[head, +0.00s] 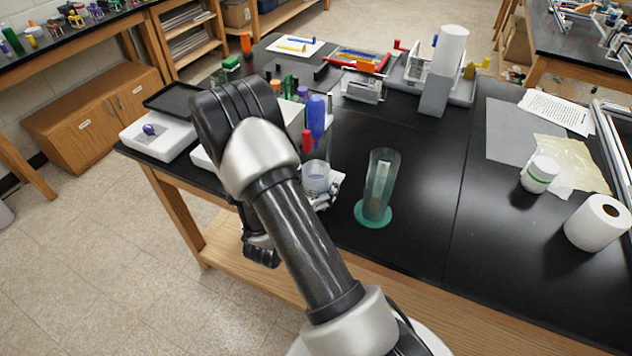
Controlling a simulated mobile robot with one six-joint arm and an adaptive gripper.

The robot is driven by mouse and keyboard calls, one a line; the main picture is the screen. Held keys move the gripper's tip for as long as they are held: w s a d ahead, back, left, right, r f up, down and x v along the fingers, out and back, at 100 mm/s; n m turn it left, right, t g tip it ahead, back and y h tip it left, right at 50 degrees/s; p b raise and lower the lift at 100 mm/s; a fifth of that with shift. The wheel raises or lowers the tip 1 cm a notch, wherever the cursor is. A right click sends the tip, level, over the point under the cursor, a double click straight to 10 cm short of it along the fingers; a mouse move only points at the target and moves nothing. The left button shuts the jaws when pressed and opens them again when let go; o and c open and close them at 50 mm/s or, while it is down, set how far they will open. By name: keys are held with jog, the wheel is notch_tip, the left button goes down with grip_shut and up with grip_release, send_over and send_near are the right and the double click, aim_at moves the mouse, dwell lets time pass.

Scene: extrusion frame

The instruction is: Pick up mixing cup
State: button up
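A small translucent, bluish-white cup (316,174), which looks like the mixing cup, is near the front edge of the black table, just right of my arm. My gripper (326,196) is right beside the cup's lower part, at its lower right. My arm hides much of the gripper, and its fingertips do not show clearly. I cannot tell whether the fingers touch the cup or close around it, or whether the cup rests on the table.
A clear green cylinder (379,187) on a round teal base stands close to the right. Blue and red-topped bottles (316,118) stand just behind the cup. A white balance (159,138) is at the left edge. The table's middle right is clear; a paper roll (597,222) is far right.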

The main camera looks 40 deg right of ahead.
jog(key=c, duration=0.9)
jog(key=shift+r, duration=0.1)
